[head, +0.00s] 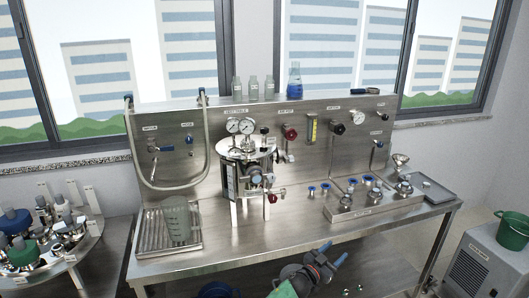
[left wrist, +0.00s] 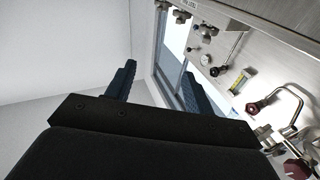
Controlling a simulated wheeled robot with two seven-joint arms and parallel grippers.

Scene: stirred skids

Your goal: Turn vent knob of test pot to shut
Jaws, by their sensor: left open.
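The steel pot (head: 262,158) stands on legs on the bench in the head view, with two round gauges (head: 240,126) above its lid. A small black knob (head: 264,130) shows at its upper right and a red handle (head: 272,198) low at its right. I cannot tell which part is the vent knob or how it is turned. My left gripper (head: 333,253) is at the bench's front edge, right of and below the pot, apart from it. In the left wrist view the gripper (left wrist: 158,75) is open and empty. My right gripper is not in view.
A hose loop (head: 135,165) and ribbed tray (head: 150,232) are at left, a block with steel cups (head: 345,212) at right. Bench front centre is clear.

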